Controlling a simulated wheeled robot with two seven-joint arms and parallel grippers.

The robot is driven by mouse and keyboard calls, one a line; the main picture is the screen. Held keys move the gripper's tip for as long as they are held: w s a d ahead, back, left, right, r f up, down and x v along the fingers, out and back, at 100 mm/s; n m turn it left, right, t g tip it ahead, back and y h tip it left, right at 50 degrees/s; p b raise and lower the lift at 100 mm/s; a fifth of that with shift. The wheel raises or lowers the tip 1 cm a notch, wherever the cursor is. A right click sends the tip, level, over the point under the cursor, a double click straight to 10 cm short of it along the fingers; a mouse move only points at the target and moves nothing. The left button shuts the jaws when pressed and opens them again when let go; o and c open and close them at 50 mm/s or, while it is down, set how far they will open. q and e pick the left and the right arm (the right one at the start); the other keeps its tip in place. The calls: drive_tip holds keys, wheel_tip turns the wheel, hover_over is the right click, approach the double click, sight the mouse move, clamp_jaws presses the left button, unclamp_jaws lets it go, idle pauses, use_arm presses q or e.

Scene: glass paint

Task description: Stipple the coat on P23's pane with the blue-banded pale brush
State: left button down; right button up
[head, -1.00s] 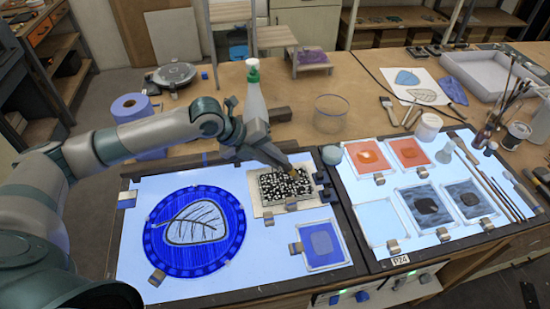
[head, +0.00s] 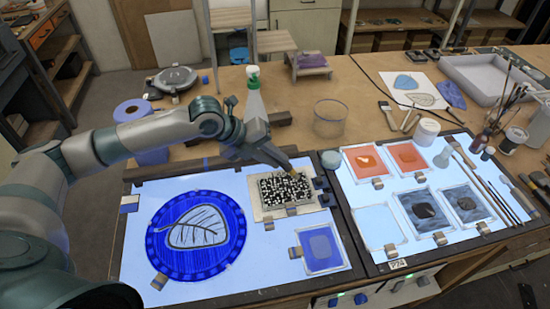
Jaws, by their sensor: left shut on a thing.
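A dark pane (head: 283,188) with pale speckles lies on a light backing sheet (head: 263,213) at the top right of the left light table. My left gripper (head: 282,165) is shut at the pane's far edge. It holds a thing whose tan part (head: 291,177) shows just below the jaws, over the pane; I cannot make out a blue band. Whether its tip touches the coat cannot be told. I read no P23 label; a P24 label (head: 397,264) is on the right table's front edge. My right gripper is out of view.
A blue round leaf pane (head: 160,254) and a small blue pane (head: 322,250) share the left table. A spray bottle (head: 254,98) stands behind my left wrist. Several panes and loose brushes (head: 478,181) lie on the right table. A clear jar (head: 330,119) stands behind.

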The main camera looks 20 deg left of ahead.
use_arm(q)
drive_tip(key=shift+r+p, duration=0.5)
drive_tip(key=shift+r, duration=1.4)
drive_tip(key=shift+r, duration=0.1)
